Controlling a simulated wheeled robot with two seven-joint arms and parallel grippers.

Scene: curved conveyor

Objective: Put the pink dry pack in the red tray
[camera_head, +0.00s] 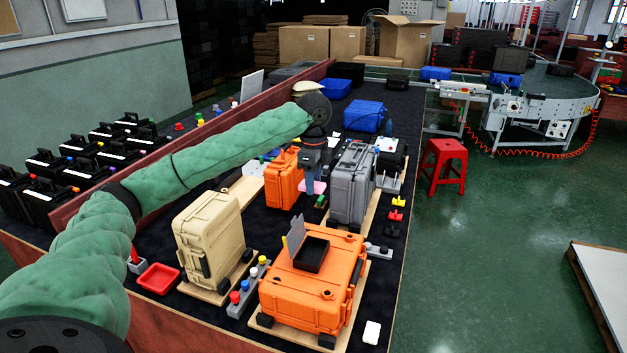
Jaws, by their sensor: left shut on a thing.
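My left arm, in a green sleeve, reaches from the lower left to the middle of the table. My left gripper (313,180) points down between an upright orange case and a grey case, and is shut on the pink dry pack (318,187). Only a small part of the pack shows below the fingers; I cannot tell whether it touches the table. The red tray (158,278) lies at the table's left front and looks empty. My right gripper is not in view.
A tan case (208,240) stands just right of the tray. The upright orange case (283,179) and the grey case (353,184) flank the gripper. A large orange case (313,283) with a black bin on top lies in front. Blue bins stand farther back.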

